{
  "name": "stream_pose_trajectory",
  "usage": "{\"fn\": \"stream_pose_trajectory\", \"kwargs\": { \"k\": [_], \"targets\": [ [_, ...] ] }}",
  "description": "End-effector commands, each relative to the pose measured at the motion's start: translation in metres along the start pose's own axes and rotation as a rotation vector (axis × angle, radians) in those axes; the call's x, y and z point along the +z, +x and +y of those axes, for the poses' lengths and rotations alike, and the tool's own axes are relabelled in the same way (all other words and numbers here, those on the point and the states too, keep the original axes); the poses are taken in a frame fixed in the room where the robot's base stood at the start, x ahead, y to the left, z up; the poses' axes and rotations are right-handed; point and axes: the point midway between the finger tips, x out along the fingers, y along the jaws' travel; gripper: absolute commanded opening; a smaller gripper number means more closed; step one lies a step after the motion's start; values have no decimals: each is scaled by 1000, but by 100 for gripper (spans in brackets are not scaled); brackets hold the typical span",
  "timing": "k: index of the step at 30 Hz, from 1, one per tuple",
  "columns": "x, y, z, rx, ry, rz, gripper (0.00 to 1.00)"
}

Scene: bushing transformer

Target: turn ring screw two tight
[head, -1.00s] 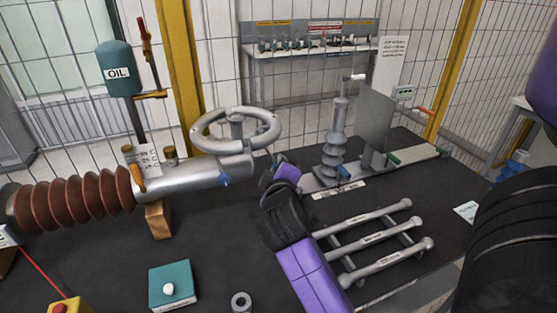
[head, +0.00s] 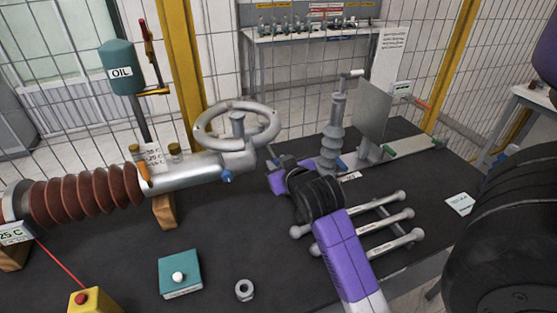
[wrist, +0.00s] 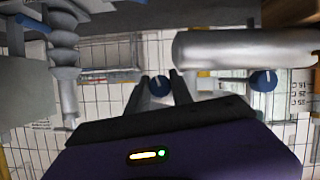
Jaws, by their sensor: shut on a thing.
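My gripper (head: 273,167) is beyond the right end of the silver tube (head: 190,172), between it and the grey ribbed insulator (head: 332,150). In the wrist view its two fingers (wrist: 159,80) stand close on either side of a round blue screw head with a pale line (wrist: 159,87), and the gripper is shut on it. In the head view that screw is hidden by the gripper. Another blue screw (head: 227,177) sits on the tube's end. It also shows in the wrist view (wrist: 263,80), right of the fingers.
A large handwheel (head: 237,125) stands above the tube's end. Metal bars with ball ends (head: 392,222) lie under and right of my arm. A teal box (head: 180,275), a nut (head: 244,290) and a yellow button box (head: 95,301) stand in front. The bench between them is clear.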

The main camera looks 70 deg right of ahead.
Motion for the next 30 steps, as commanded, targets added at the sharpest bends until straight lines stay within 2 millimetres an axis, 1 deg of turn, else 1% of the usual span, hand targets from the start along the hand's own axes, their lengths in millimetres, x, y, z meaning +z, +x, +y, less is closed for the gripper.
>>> {"fn": "stream_pose_trajectory", "kwargs": {
  "k": [9,25,26,27,29,30],
  "targets": [
    [2,1,0,-47,111,0,0],
    [2,1,-1,-57,131,0,0],
    [2,1,-1,-57,131,0,29],
    [2,1,-1,-57,131,1,37],
    [2,1,-1,-57,131,1,48],
    [2,1,0,-56,131,2,48]
  ]
}}
